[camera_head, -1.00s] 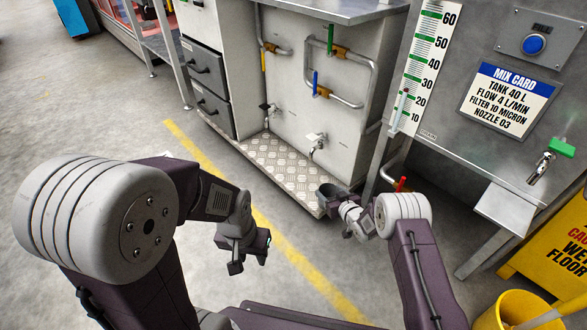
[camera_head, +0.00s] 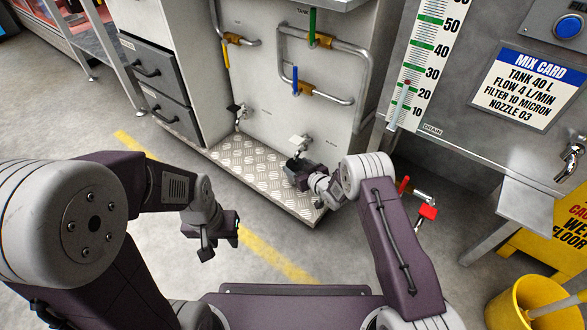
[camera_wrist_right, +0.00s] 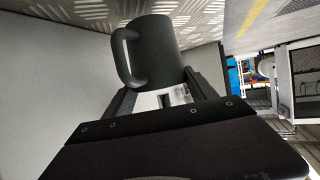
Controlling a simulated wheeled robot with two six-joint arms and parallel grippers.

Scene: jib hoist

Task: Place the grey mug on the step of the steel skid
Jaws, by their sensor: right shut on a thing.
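The dark grey mug (camera_head: 293,164) is in my right gripper (camera_head: 304,172), over the diamond-plate step (camera_head: 243,163) at the foot of the steel skid (camera_head: 262,98). In the right wrist view the mug (camera_wrist_right: 153,50) sits between the two fingers (camera_wrist_right: 160,95), its handle on the left and the patterned plate (camera_wrist_right: 90,12) beyond it. I cannot tell whether the mug touches the step. In the head view my gripper and wrist partly hide the mug. My left gripper (camera_head: 222,243) is empty, with its fingers apart, above the floor left of the yellow line.
A tap (camera_head: 300,142) projects from the skid panel just behind the mug, and another (camera_head: 238,112) is further left. Valve pipes (camera_head: 320,95) run above. A red-handled valve (camera_head: 427,212) is right of my right arm. A yellow bucket (camera_head: 528,300) stands lower right. The step's left part is clear.

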